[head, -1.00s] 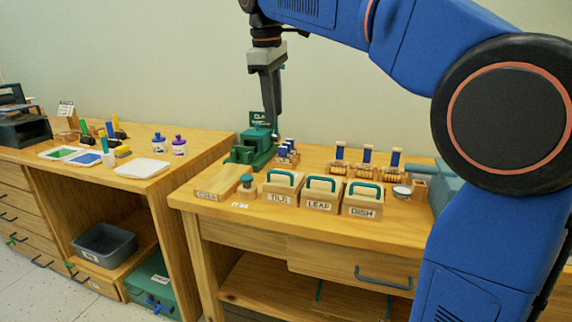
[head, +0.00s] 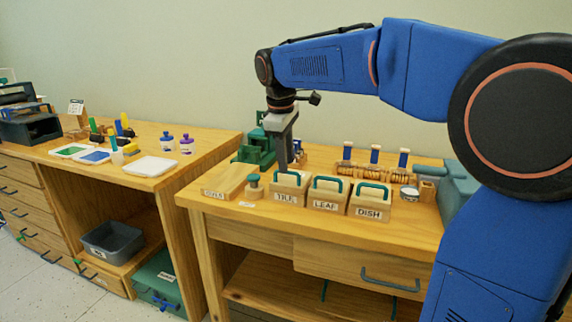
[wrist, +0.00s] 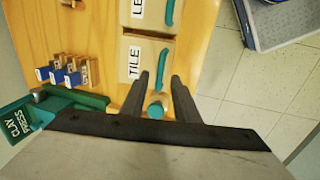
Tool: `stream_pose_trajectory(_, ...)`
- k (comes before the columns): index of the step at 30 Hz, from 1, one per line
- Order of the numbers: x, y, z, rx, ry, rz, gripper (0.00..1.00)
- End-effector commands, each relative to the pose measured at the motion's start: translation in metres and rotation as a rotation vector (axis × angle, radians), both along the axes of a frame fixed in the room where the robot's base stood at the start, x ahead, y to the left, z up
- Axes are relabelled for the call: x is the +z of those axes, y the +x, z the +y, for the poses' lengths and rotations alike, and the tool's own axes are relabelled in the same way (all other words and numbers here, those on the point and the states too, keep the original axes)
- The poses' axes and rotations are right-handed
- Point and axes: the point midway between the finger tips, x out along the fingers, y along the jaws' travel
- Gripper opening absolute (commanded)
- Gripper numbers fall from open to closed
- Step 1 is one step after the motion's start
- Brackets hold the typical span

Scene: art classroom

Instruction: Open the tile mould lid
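The tile mould (head: 288,197) is a pale wooden block labelled TILE, with a teal bar handle (head: 291,174) on its lid. The lid appears shut. My gripper (head: 283,167) points down just above and behind the mould in the head view. In the wrist view, my gripper (wrist: 160,77) is open, with its two dark fingers apart near one end of the teal handle (wrist: 163,67). The TILE label (wrist: 134,61) shows there too. I cannot tell whether the fingers touch the handle.
The leaf mould (head: 325,205) and dish mould (head: 368,213) stand close to the right. A teal-knobbed stamp (head: 254,187) stands to the left. The green clay press (head: 255,147) and wooden rollers (head: 373,171) are behind. The worktop front edge is near.

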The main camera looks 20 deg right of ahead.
Motion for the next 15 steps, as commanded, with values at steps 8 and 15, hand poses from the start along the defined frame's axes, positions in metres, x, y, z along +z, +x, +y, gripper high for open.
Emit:
stream_pose_trajectory(8,-0.018,0.003,-0.002,0.0,0.0,0.0,0.28)
stream_pose_trajectory(15,-0.019,0.003,-0.002,0.0,0.0,-0.001,0.28)
